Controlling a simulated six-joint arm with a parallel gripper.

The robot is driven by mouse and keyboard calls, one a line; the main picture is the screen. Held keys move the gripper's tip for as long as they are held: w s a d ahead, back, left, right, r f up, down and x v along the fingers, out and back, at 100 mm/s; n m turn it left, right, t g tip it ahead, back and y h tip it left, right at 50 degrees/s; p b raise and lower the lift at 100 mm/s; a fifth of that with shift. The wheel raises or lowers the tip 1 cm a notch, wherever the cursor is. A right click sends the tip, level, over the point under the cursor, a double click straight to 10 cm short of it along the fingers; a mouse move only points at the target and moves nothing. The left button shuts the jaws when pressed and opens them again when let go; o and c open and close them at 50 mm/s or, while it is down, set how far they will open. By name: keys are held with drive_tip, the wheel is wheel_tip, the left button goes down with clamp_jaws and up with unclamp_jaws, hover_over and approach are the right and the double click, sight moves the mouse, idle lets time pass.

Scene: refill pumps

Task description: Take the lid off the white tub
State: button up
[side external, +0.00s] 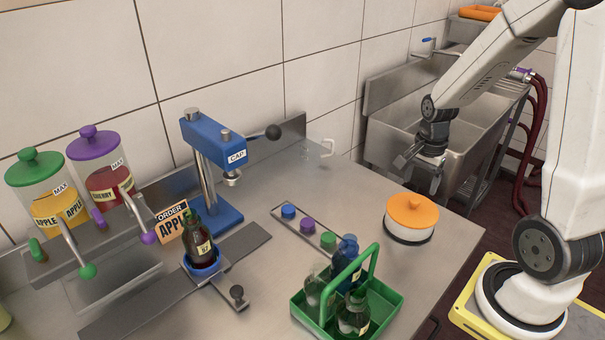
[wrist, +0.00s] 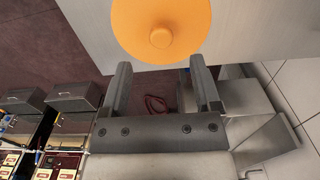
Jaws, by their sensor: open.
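The white tub (side external: 408,233) stands on the steel counter near its right edge. Its orange lid (side external: 412,210), with a small round knob on top, sits on it. The lid also shows from above at the top of the wrist view (wrist: 160,22), beyond the fingertips. My gripper (side external: 418,172) is open and empty, above and slightly right of the tub, apart from the lid. In the wrist view its two fingers (wrist: 158,80) are spread wide, with the knob lying ahead between their lines. The tub's body is hidden under the lid in the wrist view.
A green crate (side external: 385,308) with bottles stands in front of the tub. A tray with coloured caps (side external: 308,230) lies to the left. Farther left are a blue capping press (side external: 212,150), a dark bottle (side external: 198,240) and two dispensers. A steel sink (side external: 465,130) stands behind.

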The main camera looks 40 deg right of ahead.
sight(415, 200)
drive_tip(key=shift+f, duration=0.55)
drive_tip(key=shift+f, duration=2.6)
clamp_jaws()
